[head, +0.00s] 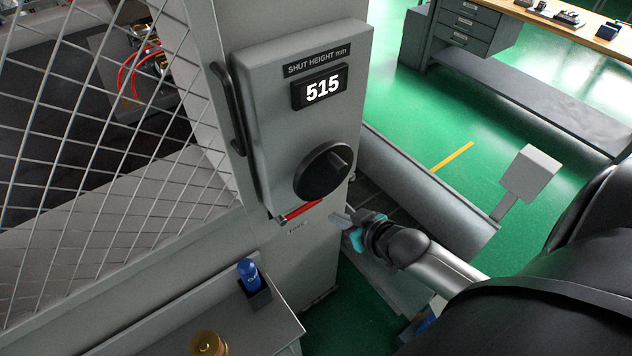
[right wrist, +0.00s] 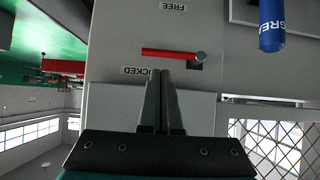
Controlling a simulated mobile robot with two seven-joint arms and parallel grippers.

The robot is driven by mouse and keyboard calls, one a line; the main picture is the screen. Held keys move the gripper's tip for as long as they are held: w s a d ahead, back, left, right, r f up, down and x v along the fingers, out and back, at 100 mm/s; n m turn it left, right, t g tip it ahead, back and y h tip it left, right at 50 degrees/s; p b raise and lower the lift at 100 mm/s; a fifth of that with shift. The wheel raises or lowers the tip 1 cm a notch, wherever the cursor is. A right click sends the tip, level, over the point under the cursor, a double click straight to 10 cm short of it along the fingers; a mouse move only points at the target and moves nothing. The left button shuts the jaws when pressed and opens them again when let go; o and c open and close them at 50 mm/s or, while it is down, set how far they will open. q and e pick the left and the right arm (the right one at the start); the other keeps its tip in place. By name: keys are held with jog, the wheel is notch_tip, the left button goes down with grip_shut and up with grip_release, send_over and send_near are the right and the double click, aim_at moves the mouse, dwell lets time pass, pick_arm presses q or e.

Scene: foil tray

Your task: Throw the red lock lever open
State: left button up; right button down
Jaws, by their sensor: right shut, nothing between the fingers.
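My right gripper (head: 336,218) is just right of the lever in the head view. In the wrist view its fingers (right wrist: 165,72) are together and empty, tips near the lever; contact cannot be told. My left gripper is out of view.
A blue grease container (head: 249,273) stands in a holder below left. A wire mesh guard (head: 90,150) fills the left.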

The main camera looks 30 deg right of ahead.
jog(key=shift+w+r, duration=0.3)
jog(key=shift+r, duration=0.45)
jog(key=b+x, duration=0.1)
jog(key=x, duration=0.9)
jog(key=shift+b, duration=0.35)
jog(key=shift+a, duration=0.1)
